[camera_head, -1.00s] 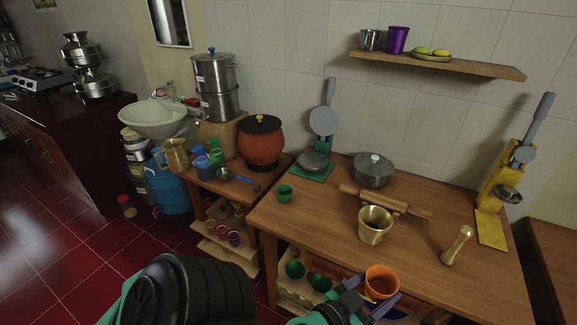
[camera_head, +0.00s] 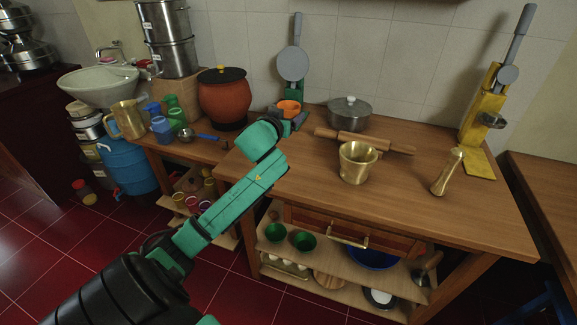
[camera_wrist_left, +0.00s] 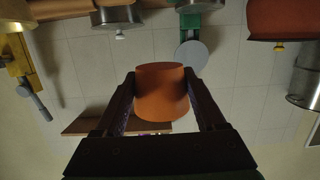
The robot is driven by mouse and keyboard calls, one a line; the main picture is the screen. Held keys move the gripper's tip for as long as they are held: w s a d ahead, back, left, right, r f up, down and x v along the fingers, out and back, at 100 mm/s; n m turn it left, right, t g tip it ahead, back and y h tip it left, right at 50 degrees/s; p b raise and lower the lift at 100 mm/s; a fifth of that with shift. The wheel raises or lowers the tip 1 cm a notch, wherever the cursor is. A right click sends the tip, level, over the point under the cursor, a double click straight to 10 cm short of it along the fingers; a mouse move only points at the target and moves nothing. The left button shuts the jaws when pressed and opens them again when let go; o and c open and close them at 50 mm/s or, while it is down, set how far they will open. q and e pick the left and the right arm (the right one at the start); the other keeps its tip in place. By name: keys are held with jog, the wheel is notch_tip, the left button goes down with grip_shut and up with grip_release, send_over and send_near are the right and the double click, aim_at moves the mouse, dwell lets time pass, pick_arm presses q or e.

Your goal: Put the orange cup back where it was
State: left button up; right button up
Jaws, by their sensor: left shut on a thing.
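The orange cup (camera_head: 289,106) is held in my left gripper (camera_head: 291,117) above the back left of the wooden table (camera_head: 300,185). It appears in front of the green-based press (camera_head: 293,65). In the left wrist view, the orange cup (camera_wrist_left: 160,92) sits between the two dark fingers of my left gripper (camera_wrist_left: 160,100), which are shut on it. My left arm covers part of the table's left edge. My right gripper is not in view.
A red pot (camera_head: 223,98) is at left. The table's front right is clear. The wall shelf (camera_wrist_left: 75,126) shows in the wrist view.

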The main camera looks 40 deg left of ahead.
aim_at(288, 165)
pick_arm(q)
notch_tip(288, 165, down, 16)
jog(key=b, duration=0.2)
jog(key=shift+d+r+b, duration=0.1)
jog(key=shift+r+b, duration=0.15)
jog(key=shift+b, duration=0.1)
jog(key=shift+f, duration=0.1)
jog(key=o, duration=1.3)
jog(key=shift+r, duration=0.2)
jog(key=shift+s+d, duration=0.1)
jog(key=shift+s, duration=0.15)
jog(key=v, duration=1.1)
jog(key=shift+s+r+p, duration=0.1)
jog(key=shift+s+p, duration=0.15)
jog(key=shift+p, duration=0.15)
